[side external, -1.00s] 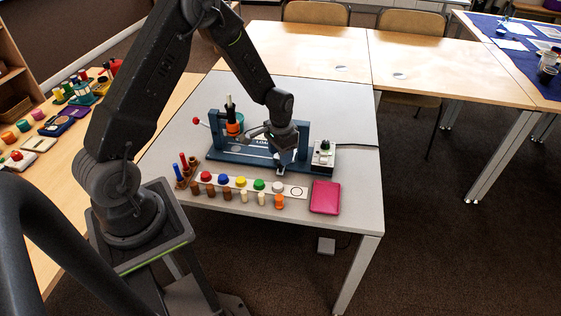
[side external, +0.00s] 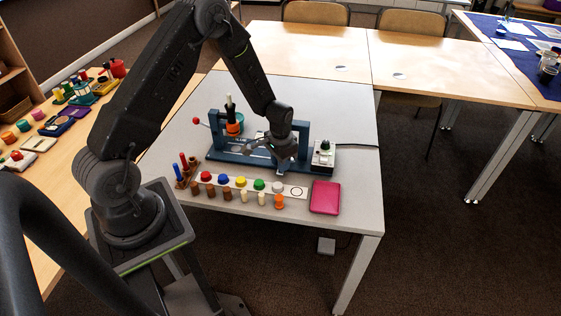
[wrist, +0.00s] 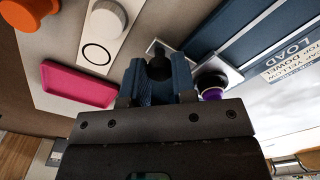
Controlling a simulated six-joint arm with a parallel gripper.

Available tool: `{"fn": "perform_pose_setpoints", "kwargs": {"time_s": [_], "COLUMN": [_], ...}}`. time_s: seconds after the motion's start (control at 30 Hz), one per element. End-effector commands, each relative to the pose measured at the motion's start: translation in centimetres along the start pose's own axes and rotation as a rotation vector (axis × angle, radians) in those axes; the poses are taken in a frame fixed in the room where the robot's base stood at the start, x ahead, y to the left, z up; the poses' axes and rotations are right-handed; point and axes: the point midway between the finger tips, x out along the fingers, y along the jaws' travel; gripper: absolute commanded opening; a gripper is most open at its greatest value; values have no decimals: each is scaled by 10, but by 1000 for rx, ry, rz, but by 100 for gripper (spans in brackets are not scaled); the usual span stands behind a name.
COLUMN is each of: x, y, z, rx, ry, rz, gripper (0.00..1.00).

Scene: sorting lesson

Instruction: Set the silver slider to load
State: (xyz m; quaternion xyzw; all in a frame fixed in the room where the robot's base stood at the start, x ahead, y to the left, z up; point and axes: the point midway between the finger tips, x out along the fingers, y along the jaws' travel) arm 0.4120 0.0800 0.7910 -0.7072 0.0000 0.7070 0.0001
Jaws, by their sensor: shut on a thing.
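The blue fixture (side external: 222,157) stands on the grey table. Its white panel shows the word LOAD (wrist: 292,52) in the wrist view. The silver slider is a small pale plate (wrist: 152,45) with a dark knob (wrist: 158,66), at the fixture's front edge in the wrist view. My gripper (wrist: 161,76) has its two blue fingers on either side of the knob and is shut on it. In the side view my gripper (side external: 283,168) is low at the fixture's front right and hides most of the slider.
A white box with a black knob (side external: 323,155) stands just right of the fixture. In front lie a strip with coloured buttons (side external: 240,182), several small pegs and a pink tray (side external: 325,197). A purple-sided round knob (wrist: 212,88) is close to my right finger in the wrist view.

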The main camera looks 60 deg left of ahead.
Motion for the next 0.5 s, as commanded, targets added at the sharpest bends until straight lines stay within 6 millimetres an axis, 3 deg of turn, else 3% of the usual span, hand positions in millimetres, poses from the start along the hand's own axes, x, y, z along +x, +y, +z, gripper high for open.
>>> {"fn": "perform_pose_setpoints", "kwargs": {"time_s": [0.17, 0.5], "x": [0, 0], "y": [0, -9], "z": [0, 8], "rx": [0, -4], "ry": [0, -2], "rz": [0, 1], "gripper": [0, 0]}}
